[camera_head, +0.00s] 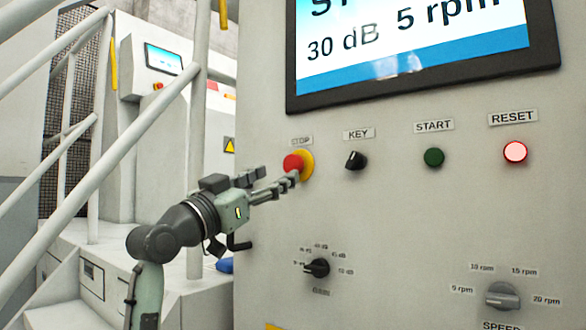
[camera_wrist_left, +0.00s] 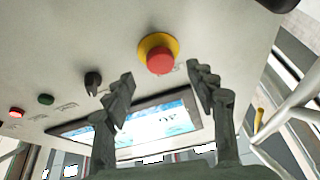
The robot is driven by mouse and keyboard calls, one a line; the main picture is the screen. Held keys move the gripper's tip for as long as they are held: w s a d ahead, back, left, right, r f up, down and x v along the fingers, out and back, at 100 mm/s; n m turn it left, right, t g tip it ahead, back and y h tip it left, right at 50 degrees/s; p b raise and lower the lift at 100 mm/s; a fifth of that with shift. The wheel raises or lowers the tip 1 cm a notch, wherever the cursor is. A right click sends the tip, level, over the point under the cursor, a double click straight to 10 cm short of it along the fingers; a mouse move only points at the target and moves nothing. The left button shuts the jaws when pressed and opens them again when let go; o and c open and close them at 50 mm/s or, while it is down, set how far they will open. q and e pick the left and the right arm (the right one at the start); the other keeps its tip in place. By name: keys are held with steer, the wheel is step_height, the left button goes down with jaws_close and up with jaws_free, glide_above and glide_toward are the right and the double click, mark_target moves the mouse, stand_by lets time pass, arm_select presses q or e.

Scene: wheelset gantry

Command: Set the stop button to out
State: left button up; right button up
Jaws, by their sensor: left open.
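The red stop button (camera_head: 292,163) with its yellow collar (camera_head: 308,165) is on the grey panel, under the STOP label. In the left wrist view the red button (camera_wrist_left: 159,61) stands out from its yellow ring, beyond the fingertips and between their lines. My left gripper (camera_head: 278,178) is open and close to the button, with one finger just below it in the head view. In the left wrist view the two fingers (camera_wrist_left: 163,82) are spread with nothing between them. I cannot tell whether a finger touches the button. My right gripper is not in view.
Right of the stop button are the black key switch (camera_head: 356,160), green start button (camera_head: 433,157) and lit reset button (camera_head: 515,152). Below are a black knob (camera_head: 317,268) and grey speed knob (camera_head: 502,296). A screen (camera_head: 410,50) is above. White railings (camera_head: 120,145) stand left.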

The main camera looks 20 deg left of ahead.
mark_target(291, 166)
arm_select(q)
steer(key=shift+x, duration=2.75)
jaws_close()
